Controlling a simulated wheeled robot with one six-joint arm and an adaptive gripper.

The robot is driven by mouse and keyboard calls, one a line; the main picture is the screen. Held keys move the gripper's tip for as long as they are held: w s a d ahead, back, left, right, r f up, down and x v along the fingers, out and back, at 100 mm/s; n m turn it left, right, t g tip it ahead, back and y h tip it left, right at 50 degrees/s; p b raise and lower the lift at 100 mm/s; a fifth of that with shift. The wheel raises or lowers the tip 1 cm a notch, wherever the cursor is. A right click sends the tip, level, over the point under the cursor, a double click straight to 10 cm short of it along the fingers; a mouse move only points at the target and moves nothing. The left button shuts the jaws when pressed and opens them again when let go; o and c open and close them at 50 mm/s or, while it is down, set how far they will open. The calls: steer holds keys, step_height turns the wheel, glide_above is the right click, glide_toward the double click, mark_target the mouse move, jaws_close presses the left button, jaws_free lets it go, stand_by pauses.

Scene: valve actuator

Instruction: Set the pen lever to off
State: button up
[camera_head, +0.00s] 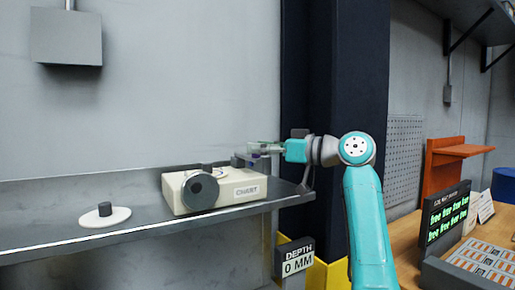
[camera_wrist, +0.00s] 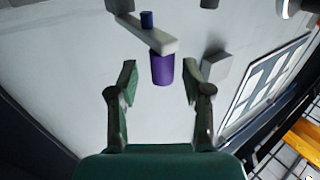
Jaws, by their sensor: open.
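The cream recorder box (camera_head: 235,190) marked CHART stands on a grey shelf in the head view. In the wrist view, a pale bar (camera_wrist: 145,35) carries a small blue post (camera_wrist: 147,20) and a purple cylinder (camera_wrist: 162,70) at its near end. This looks like the pen lever; its off mark is not readable. My gripper (camera_head: 258,150) is level, above the right end of the box. In the wrist view my gripper (camera_wrist: 160,72) is open, with the purple cylinder between its fingertips and a gap on both sides. I cannot tell its depth.
A large dark round knob (camera_head: 200,191) is on the box's front. A white disc with a dark knob (camera_head: 105,214) lies to the left on the shelf (camera_head: 50,238). A dark column (camera_head: 345,100) stands behind my arm. A bench with a display (camera_head: 447,215) is at right.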

steer(key=v, duration=1)
steer(key=shift+d, duration=0.3)
steer(key=shift+s, duration=0.15)
